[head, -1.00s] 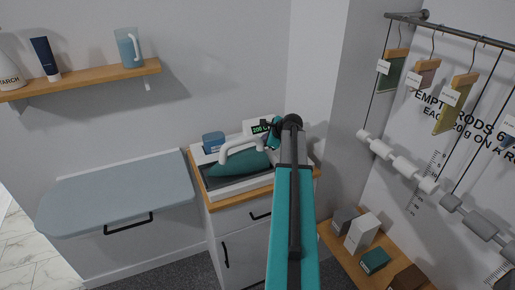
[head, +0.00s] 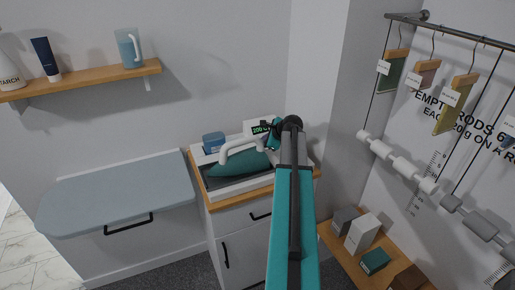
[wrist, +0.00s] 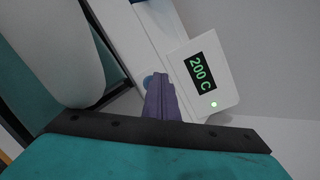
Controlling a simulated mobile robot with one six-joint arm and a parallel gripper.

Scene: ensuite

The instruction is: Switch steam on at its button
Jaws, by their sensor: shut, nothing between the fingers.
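The steam station (head: 221,186) stands on the wood-edged cabinet, with a teal iron (head: 240,163) with a white handle resting on it. A round blue button (wrist: 148,81) shows on the white housing just left of my fingertips. My gripper (wrist: 158,80) is shut and empty, its tips at or very near this button; I cannot tell whether they touch. In the head view my arm partly hides the station's right end.
A blue block (head: 213,142) stands at the station's back left. A folded-out grey board (head: 120,194) is to the left, below a wooden shelf (head: 90,79). Hanging rods and weights (head: 400,163) are on the right, above a low bench with boxes (head: 362,232).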

